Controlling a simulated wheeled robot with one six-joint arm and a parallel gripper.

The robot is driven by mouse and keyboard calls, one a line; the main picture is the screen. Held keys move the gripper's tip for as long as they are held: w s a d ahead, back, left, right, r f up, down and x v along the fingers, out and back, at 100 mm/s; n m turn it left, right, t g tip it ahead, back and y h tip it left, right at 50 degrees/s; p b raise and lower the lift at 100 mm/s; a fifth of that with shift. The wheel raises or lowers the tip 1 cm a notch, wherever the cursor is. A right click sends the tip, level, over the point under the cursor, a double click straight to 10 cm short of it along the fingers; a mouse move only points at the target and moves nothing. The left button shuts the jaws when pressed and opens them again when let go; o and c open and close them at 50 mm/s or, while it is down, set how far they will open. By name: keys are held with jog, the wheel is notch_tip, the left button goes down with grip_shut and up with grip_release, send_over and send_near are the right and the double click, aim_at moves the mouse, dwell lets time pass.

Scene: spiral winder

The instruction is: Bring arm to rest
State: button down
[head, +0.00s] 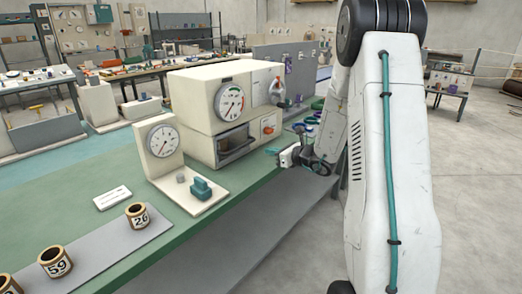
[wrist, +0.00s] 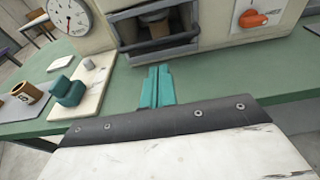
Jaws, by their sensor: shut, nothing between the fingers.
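My gripper (head: 272,151) is at the end of my arm, beside the front of the cream machine (head: 196,95) and over the edge of the green bench (head: 100,178). Its teal fingers also show in the wrist view (wrist: 157,80), pressed together with nothing between them. They point at the machine's dark-framed opening (head: 235,143), which is larger in the wrist view (wrist: 160,48). A brownish cup-like thing (wrist: 154,26) shows inside it, partly hidden. The orange knob (wrist: 252,18) is to the right of the opening.
A dial gauge stand (head: 162,137) with a teal block (head: 201,189) on its base stands left of the machine. Numbered cups marked 26 (head: 137,216) and 59 (head: 55,262) stand on a grey strip (head: 105,250). Open concrete floor (head: 475,200) lies to the right.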

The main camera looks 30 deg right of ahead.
jog(key=s+a+r+n+g+y, duration=0.25)
jog(key=s+a+n+g, duration=0.35)
jog(key=s+a+n, duration=0.4)
jog(key=s+a+r+n+g+y, duration=0.2)
jog(key=s+a+n+g+y, duration=0.1)
jog(key=s+a+n+g, duration=0.55)
jog(key=s+a+r+n+h, duration=0.2)
jog(key=s+r+n+h, duration=0.2)
jog(key=s+n, duration=0.3)
jog(key=s+a+r+n+h, duration=0.3)
jog(key=s+n, duration=0.4)
jog(key=s, duration=0.5)
jog(key=shift+s+a+r+t+h, duration=0.4)
jog(key=shift+r+h, duration=0.5)
jog(key=shift+h, duration=0.45)
jog(key=shift+d, duration=0.1)
